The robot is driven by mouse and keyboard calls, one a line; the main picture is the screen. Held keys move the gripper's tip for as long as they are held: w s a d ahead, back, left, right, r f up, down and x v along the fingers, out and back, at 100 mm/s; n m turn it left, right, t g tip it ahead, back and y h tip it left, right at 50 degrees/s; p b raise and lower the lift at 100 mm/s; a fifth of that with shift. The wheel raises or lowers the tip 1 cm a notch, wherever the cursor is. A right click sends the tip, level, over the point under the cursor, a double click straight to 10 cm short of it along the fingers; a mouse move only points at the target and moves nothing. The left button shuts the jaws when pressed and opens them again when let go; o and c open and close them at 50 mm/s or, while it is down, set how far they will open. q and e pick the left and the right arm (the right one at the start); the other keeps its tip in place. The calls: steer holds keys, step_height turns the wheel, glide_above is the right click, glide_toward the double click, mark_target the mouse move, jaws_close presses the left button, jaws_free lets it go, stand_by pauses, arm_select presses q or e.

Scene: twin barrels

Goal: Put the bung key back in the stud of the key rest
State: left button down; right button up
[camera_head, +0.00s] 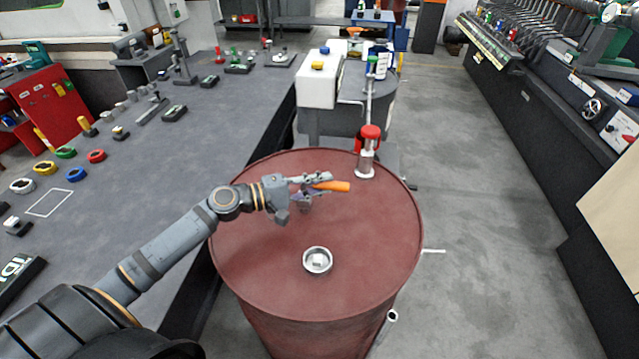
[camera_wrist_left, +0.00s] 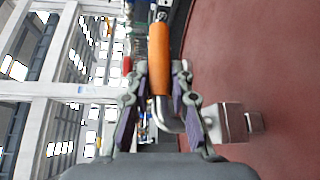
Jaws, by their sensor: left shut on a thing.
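My left gripper (camera_head: 312,187) is shut on the bung key, whose orange handle (camera_head: 331,186) sticks out to the right above the red barrel's top. In the left wrist view the orange handle (camera_wrist_left: 160,58) runs up between the fingers. The key's bent metal shank (camera_wrist_left: 168,120) passes behind the right finger towards a square metal head (camera_wrist_left: 236,123) on the barrel side. A round metal fitting (camera_head: 317,262) with a small pale square inside sits on the barrel top, nearer than the gripper. I cannot tell whether it is the bung or the key rest. My right gripper is not in view.
The red barrel (camera_head: 245,262) stands beside a grey table (camera_head: 130,165) with coloured rings and small fixtures. A red-capped metal post (camera_head: 368,150) stands at the barrel's far edge. A second barrel with a white box (camera_head: 320,82) is behind.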

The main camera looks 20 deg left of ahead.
arm_select(q)
steer(key=shift+r, duration=0.1)
steer(key=shift+f, duration=0.5)
stand_by(0.3)
steer(key=shift+f+b, duration=0.95)
steer(key=shift+f, duration=0.1)
steer(key=c, duration=1.1)
jaws_free()
